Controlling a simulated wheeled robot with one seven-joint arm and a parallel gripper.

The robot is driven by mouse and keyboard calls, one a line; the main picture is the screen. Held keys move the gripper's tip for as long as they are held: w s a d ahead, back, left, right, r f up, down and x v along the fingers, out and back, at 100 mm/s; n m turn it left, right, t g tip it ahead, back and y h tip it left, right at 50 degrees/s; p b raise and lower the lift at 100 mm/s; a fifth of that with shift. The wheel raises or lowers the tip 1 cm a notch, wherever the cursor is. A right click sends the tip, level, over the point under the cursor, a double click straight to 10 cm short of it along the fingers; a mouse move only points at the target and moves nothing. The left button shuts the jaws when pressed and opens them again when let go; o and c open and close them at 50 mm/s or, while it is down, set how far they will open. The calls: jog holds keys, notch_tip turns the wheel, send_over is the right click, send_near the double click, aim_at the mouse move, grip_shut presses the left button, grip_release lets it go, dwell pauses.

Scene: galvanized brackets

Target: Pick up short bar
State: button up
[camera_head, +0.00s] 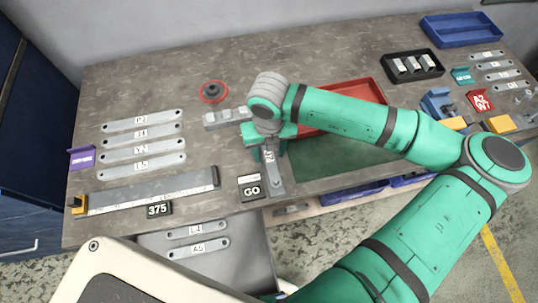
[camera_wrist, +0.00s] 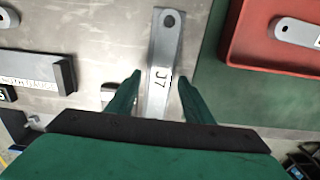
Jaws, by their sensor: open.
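A grey metal bar with a hole at its end and a label that looks like J7 lies on the bench below my gripper. It shows in the wrist view (camera_wrist: 164,48) and in the head view (camera_head: 273,182). My gripper (camera_wrist: 160,78) is open, with one green finger on each side of this bar. The fingers look apart from it; their height above the bench is hard to judge. My gripper also shows in the head view (camera_head: 269,148), partly hiding the bar's far end.
Several longer labelled bars (camera_head: 142,143) lie at the left, above a ruler-like stop (camera_head: 150,194). A GO block (camera_head: 251,187) stands just left of the bar. A green mat (camera_head: 325,158) and a red tray (camera_head: 372,92), holding a bar (camera_wrist: 297,32), are to the right.

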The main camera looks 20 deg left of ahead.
jog(key=shift+f, duration=0.25)
grip_shut()
jog(key=shift+r, duration=0.15)
